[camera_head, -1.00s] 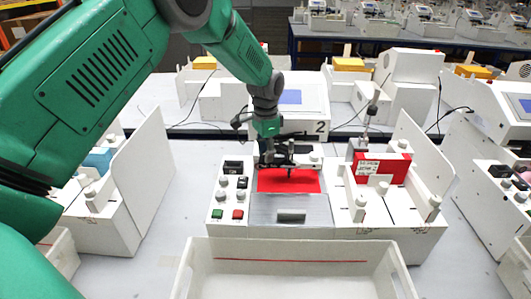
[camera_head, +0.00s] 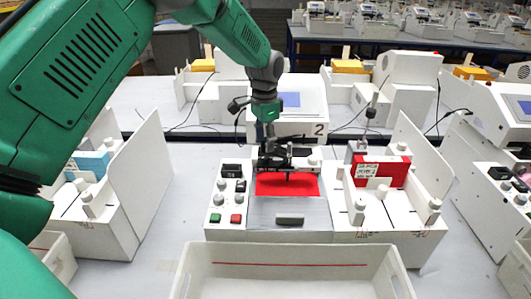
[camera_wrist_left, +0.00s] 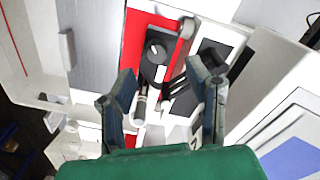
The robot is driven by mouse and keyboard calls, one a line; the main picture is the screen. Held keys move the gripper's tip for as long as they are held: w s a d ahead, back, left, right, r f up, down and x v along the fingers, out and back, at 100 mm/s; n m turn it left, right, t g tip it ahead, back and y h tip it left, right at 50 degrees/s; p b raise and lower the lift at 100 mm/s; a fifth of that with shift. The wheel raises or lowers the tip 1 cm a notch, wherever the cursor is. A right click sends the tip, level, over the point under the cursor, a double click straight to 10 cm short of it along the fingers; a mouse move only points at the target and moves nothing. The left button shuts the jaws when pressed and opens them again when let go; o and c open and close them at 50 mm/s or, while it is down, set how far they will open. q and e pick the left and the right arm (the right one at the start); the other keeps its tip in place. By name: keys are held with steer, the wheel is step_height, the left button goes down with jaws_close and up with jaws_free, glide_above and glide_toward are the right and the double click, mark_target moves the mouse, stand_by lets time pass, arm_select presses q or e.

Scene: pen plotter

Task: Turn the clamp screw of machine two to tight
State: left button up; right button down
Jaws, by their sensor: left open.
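Machine two (camera_head: 289,212) stands in the middle of the head view, a white plotter with the label "2" and a red sheet (camera_head: 268,187) on its bed. A dark carriage (camera_head: 300,163) lies across the back of the sheet. In the left wrist view it is a black block with a round knob (camera_wrist_left: 156,50) bearing a white mark. A small grey cylinder (camera_wrist_left: 140,103) stands nearer my fingers. I cannot tell surely which part is the clamp screw. My left gripper (camera_head: 266,152) is above the carriage, its fingers (camera_wrist_left: 165,98) apart around empty space. My right gripper is not seen.
An empty white tray (camera_head: 290,254) stands in front of the machine. A red box with a label (camera_head: 382,170) stands on the unit to the right. White upright panels (camera_head: 139,180) flank both sides. Several similar machines stand behind.

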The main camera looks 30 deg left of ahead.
mark_target(265, 155)
arm_select(q)
step_height(265, 155, up, 6)
steer(key=shift+w+r, duration=0.15)
steer(key=shift+r, duration=0.05)
stand_by(0.4)
